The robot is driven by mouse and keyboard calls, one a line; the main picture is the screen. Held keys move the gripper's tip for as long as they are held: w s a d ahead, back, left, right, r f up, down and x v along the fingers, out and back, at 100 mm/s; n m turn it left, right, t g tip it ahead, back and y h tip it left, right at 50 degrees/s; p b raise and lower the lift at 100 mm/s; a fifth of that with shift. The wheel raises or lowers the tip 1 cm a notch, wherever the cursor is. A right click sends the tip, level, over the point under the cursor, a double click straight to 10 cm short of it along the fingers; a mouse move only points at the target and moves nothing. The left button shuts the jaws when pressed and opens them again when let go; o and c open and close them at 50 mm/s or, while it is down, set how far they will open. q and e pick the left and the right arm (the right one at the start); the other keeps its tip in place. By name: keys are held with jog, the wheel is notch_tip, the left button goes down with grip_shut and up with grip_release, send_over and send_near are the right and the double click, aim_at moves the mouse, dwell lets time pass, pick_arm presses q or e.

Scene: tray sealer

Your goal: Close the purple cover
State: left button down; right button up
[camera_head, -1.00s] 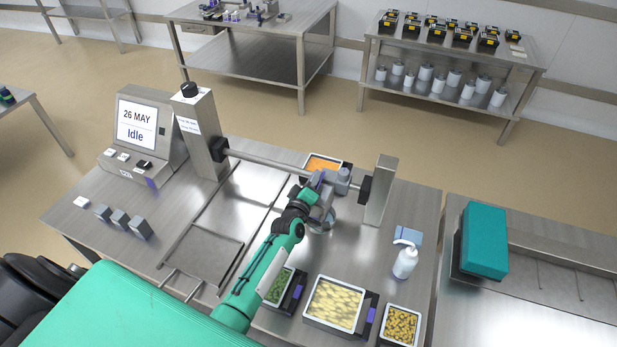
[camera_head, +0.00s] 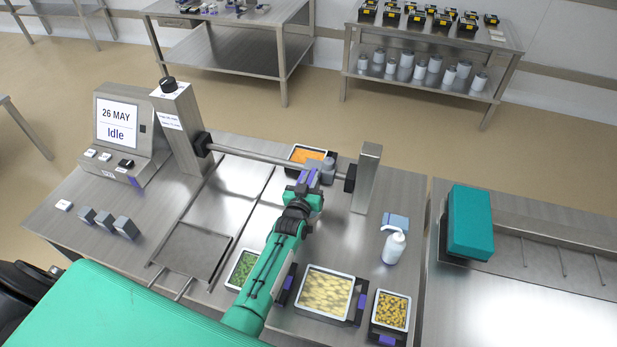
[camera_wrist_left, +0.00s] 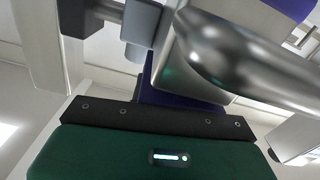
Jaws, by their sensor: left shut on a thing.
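My left gripper (camera_head: 308,179) reaches the crossbar (camera_head: 262,159) of the bench machine, near its right end. In the left wrist view the metal bar (camera_wrist_left: 250,62) passes in front of the gripper, with a purple finger (camera_wrist_left: 190,92) below it and another purple part at top right; the gripper is shut on the bar. The bar spans a tall post (camera_head: 178,130) with a black knob and a shorter right post (camera_head: 366,178). I cannot make out a separate purple cover. My right gripper is not in view.
A screen (camera_head: 119,124) reads "26 MAY Idle". Behind the bar is an orange-filled tray (camera_head: 308,154). Trays of green (camera_head: 242,268), pale (camera_head: 328,293) and yellow (camera_head: 390,310) food line the front. A pump bottle (camera_head: 394,246) stands right, with a teal box (camera_head: 470,222) beyond it.

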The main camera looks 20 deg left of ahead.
pick_arm(q)
jog(key=shift+d+f+m, duration=0.2)
jog(key=shift+f+m, duration=0.2)
jog(key=shift+m, duration=0.3)
jog(key=c, duration=1.4)
grip_release()
jog(key=shift+o, duration=0.2)
jog(key=shift+s, duration=0.1)
jog(key=s+b, duration=0.3)
jog(key=s, duration=1)
jog(key=shift+s+d, duration=0.3)
jog(key=shift+d, duration=0.15)
